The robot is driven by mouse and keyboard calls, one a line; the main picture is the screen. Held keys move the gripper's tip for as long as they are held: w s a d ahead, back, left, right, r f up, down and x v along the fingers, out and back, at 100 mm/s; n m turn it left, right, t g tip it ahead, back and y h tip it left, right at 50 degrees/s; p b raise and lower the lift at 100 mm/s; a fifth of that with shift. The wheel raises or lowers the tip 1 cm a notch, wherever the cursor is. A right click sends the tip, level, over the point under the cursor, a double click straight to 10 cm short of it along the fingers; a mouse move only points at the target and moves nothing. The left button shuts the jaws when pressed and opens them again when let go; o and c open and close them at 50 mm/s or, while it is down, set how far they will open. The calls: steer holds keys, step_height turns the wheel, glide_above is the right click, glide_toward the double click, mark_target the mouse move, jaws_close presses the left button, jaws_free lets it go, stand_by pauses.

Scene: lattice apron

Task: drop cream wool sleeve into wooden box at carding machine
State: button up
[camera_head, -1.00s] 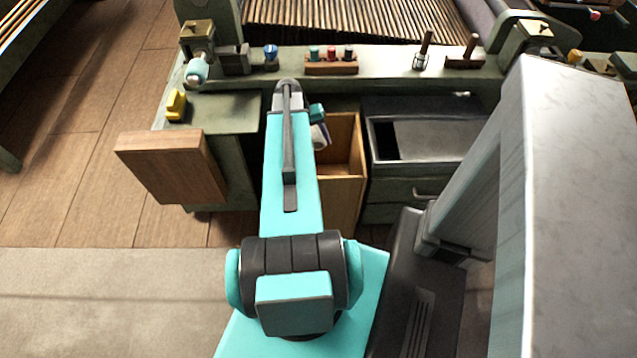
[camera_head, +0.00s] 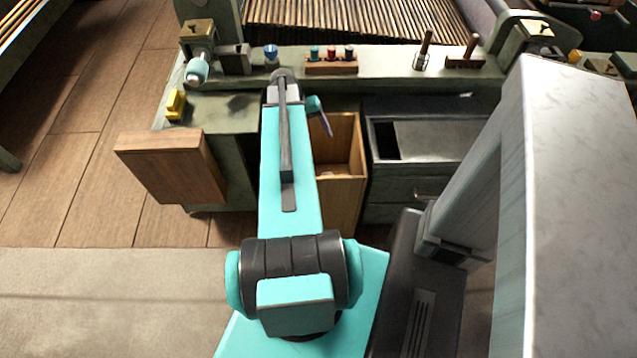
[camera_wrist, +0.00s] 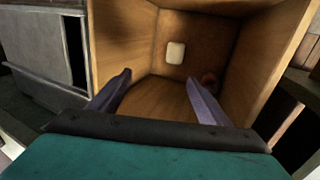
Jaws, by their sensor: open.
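The wooden box (camera_head: 343,190) stands open-topped in the bench front, right of my arm in the head view. In the wrist view the box (camera_wrist: 262,60) lies beyond my fingers, and I look into it. A small cream piece with rounded corners, seemingly the cream wool sleeve (camera_wrist: 176,52), is inside the box, apart from my fingers. My gripper (camera_wrist: 159,77) is open with nothing between its two purple-grey fingers, over the box mouth. In the head view my arm hides most of the gripper; one finger (camera_head: 326,124) shows at the box's upper edge.
A dark metal cabinet (camera_head: 430,140) stands right of the box. A brown wooden panel (camera_head: 170,165) juts out at left. Several spools on a rack (camera_head: 331,66) stand on the bench ledge behind.

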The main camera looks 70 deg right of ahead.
steer(key=v, duration=1)
steer(key=shift+r, duration=0.1)
stand_by(0.7)
steer(key=w+a+f+n, duration=0.2)
steer(key=w+a+f, duration=0.3)
steer(key=a, duration=0.4)
steer(key=w+a+f+n+g, duration=0.1)
steer(key=w+a+f+n, duration=0.2)
steer(key=w+a+f, duration=0.35)
steer(key=w+a+f+n, duration=0.2)
steer(key=w+a+f, duration=0.2)
steer(key=a, duration=0.7)
steer(key=s+a+f+n, duration=0.2)
steer(key=a+f, duration=0.3)
steer(key=a, duration=0.4)
steer(key=s+a+f+n+y, duration=0.1)
steer(key=s+a+f+n, duration=0.1)
steer(key=s+a+f, duration=0.3)
steer(key=s+a+f+n, duration=0.2)
steer(key=s+a+f, duration=0.2)
steer(key=a, duration=1)
steer(key=shift+s+f+n+g, duration=0.15)
steer(key=shift+f+n+g, duration=0.2)
steer(key=shift+f, duration=0.45)
